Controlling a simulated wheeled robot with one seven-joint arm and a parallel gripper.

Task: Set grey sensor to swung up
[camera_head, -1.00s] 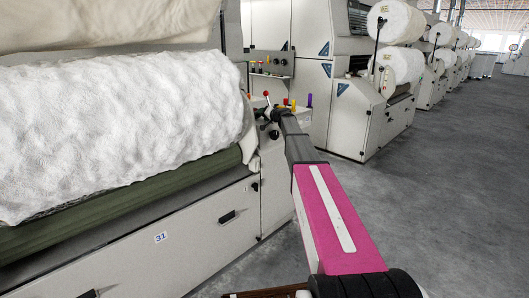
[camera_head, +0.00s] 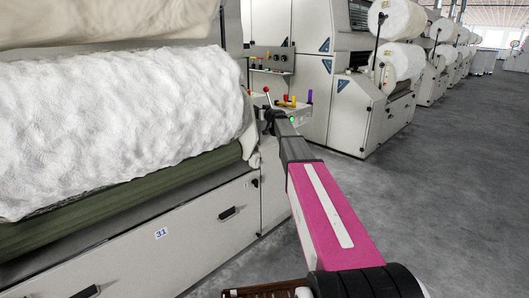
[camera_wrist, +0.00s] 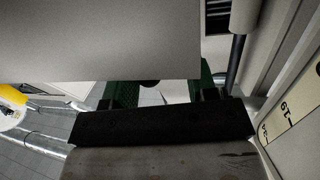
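My gripper (camera_head: 270,120) reaches to the end of the near machine, beside its upright lever with a red knob (camera_head: 267,90). In the wrist view, the green fingers of my gripper (camera_wrist: 160,92) stand apart, with a gap between them. A large flat grey panel (camera_wrist: 100,40) cuts across the upper left and hides the fingertips. I cannot tell whether this panel is the grey sensor. No sensor can be made out for certain in the head view, where my arm and gripper cover part of the machine's end.
The near machine (camera_head: 205,238), with a white fibre roll (camera_head: 110,125), fills the left. A shelf with coloured bobbins (camera_head: 292,108) is just beyond my gripper. More machines (camera_head: 355,115) line the hall behind. The grey floor (camera_head: 440,190) to the right is clear.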

